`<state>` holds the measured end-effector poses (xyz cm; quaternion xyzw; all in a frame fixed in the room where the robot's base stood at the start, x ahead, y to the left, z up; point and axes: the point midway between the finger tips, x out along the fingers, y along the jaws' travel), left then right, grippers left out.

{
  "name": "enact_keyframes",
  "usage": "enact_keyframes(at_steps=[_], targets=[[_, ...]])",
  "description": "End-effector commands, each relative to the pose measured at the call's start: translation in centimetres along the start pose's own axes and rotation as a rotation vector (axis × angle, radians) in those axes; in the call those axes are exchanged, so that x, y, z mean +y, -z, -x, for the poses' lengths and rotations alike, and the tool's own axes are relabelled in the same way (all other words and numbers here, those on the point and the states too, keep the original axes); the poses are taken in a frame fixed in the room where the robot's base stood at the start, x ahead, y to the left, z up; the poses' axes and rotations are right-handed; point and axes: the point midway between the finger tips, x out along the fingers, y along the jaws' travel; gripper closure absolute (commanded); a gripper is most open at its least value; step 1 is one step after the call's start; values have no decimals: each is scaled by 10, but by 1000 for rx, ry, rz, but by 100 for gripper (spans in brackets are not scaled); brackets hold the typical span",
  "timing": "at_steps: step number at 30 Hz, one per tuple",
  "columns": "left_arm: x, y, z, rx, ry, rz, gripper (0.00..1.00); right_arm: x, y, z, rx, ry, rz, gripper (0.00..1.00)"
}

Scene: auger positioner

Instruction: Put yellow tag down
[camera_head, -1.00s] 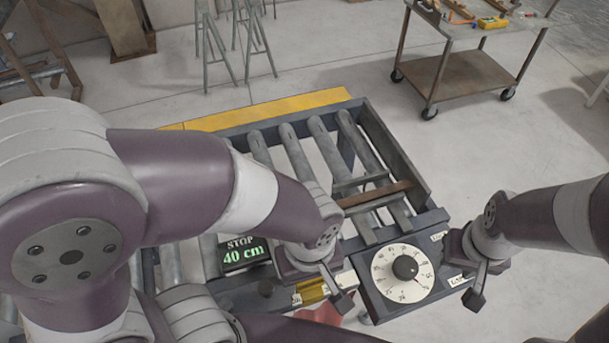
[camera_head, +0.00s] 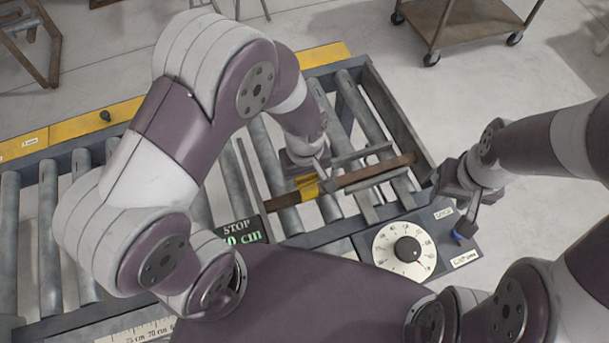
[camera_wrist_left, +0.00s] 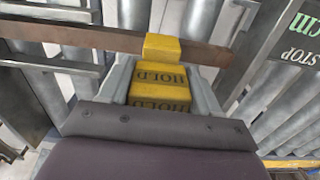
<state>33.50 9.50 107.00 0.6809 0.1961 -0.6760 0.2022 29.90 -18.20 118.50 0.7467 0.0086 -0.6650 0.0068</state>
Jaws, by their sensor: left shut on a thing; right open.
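The yellow tag (camera_head: 308,186), marked HOLD, is at the brown bar (camera_head: 356,175) that lies across the rollers. In the left wrist view the yellow tag (camera_wrist_left: 161,86) sits between my left gripper's fingers, and its far end overlaps the brown bar (camera_wrist_left: 90,37). Whether it rests on the bar is hard to tell. My left gripper (camera_head: 318,182) is shut on the tag. My right gripper (camera_head: 462,212) is open, beside the dial panel at the right.
The dial (camera_head: 406,250) is on a dark panel at the front right. A STOP display (camera_head: 241,232) stands left of it, partly hidden by my arm. Rollers (camera_head: 345,118) run under the bar, inside a dark frame. A wheeled cart (camera_head: 462,30) stands behind on the floor.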

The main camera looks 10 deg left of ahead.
Motion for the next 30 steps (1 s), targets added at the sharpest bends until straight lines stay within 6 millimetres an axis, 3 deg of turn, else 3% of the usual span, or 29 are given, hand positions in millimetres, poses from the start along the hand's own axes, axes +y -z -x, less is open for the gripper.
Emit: enact_keyframes(at_steps=[4, 24, 25, 27, 30], targets=[[-3, -3, -15, -7, 8, 0, 79, 0, 0, 4, 0, 0, 0, 57], [-3, -3, -27, -5, 7, 0, 79, 0, -1, -4, 0, 0, 0, 57], [-3, -3, -27, -5, 7, 0, 36, 0, -1, -4, 0, 0, 0, 57], [-3, -3, -27, -6, 7, 0, 13, 0, -1, -4, 0, 0, 0, 57], [-3, -3, -27, -6, 7, 0, 13, 0, -1, -4, 0, 0, 0, 57]])
